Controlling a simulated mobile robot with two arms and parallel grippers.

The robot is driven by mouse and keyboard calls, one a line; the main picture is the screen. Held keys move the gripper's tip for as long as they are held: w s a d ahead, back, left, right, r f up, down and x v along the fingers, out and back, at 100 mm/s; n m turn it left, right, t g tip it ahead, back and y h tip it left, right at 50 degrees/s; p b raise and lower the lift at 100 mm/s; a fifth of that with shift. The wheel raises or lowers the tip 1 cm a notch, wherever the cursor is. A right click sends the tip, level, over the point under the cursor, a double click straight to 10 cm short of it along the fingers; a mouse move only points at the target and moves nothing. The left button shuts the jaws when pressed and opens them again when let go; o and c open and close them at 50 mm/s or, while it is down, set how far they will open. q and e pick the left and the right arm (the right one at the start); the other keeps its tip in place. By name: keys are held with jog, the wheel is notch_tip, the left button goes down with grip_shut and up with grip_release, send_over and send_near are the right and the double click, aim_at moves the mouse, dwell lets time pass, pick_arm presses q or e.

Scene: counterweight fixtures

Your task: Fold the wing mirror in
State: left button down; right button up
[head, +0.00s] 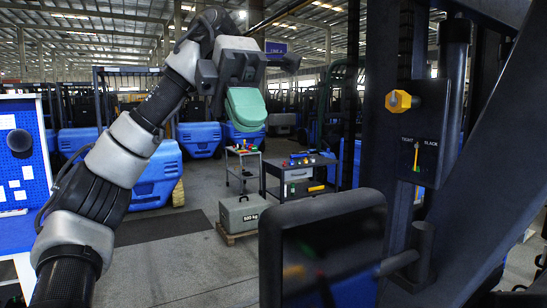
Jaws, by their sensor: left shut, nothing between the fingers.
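The wing mirror (330,255) is a large dark panel with a thick black rim at the bottom, right of centre. Its face is turned toward me and shows dim reflections. It sticks out to the left from a dark bracket (410,262) on the machine's post. My left gripper (246,112), with mint-green fingers, is shut and empty. It hangs in the air above and left of the mirror in the picture, clear of it. My right gripper is out of view.
A dark machine post (385,130) carries a yellow hex knob (399,101) and a TIGHT/SLACK gauge (416,158). A grey 500 kg block (243,214) sits on a pallet behind the mirror. Carts and blue forklifts stand farther back. Open floor lies left of the mirror.

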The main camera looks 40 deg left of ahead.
aim_at(303, 196)
pick_arm(q)
jog(key=d+r+b+x, duration=0.2)
jog(key=b+x, duration=0.3)
jog(key=x, duration=0.8)
jog(key=shift+s, duration=0.35)
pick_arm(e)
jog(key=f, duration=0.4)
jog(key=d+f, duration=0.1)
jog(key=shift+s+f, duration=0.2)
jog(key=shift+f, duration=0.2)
pick_arm(q)
jog(key=shift+a+r, duration=0.15)
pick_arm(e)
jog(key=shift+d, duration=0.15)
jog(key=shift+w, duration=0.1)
